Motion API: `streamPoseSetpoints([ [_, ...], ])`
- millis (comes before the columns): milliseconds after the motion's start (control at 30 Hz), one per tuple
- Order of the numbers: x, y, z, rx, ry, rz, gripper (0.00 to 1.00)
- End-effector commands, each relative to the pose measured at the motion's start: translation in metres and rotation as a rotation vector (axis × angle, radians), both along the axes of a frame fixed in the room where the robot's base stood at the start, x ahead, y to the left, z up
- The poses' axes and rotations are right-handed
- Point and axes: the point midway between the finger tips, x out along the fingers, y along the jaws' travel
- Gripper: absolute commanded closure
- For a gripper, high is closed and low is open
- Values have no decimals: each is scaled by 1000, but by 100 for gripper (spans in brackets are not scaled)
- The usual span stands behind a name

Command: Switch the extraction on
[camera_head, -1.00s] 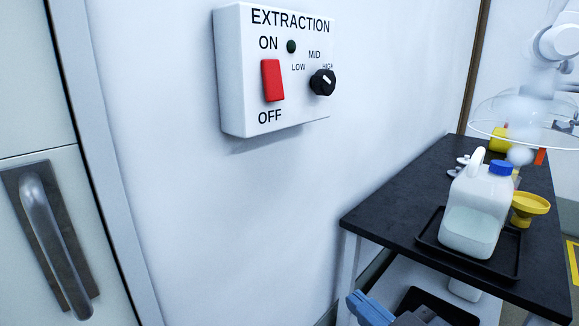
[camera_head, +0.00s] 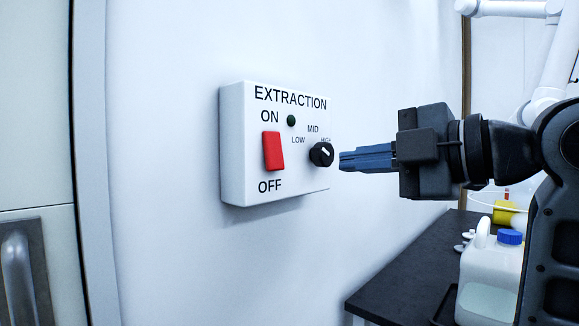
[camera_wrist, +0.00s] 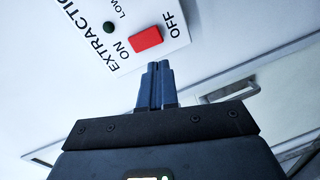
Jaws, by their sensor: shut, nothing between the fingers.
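The white extraction box (camera_head: 240,190) is fixed to the wall left of centre in the head view. It carries a red rocker switch (camera_head: 273,151) between the words ON and OFF, a dark green lamp (camera_head: 291,121) and a black knob (camera_head: 321,154) marked LOW, MID, HIGH. The lamp looks unlit. My gripper (camera_head: 342,161) is shut and empty, its blue fingertips just right of the knob in the picture. In the wrist view the shut fingertips (camera_wrist: 157,66) point toward the box's edge, with the red switch (camera_wrist: 146,39) just beyond them. Contact with the box is not visible.
A black table (camera_head: 400,265) stands at the lower right, with a white jug with a blue cap (camera_head: 510,238) partly behind my arm. A door with a metal handle (camera_head: 17,270) is at the far left. The wall around the box is bare.

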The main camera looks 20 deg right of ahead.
Motion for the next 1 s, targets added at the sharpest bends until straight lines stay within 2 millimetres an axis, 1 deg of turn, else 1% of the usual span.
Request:
streamPoseSetpoints([
  [33,-5,-1,9,-62,-16,6,100],
  [100,-10,-3,17,-133,-24,13,100],
  [200,-15,-4,24,-201,-31,19,100],
  [300,-17,-4,27,-236,-34,24,100],
  [767,-17,-4,29,-239,-32,24,100],
  [1000,-9,-2,32,-235,-29,29,100],
])
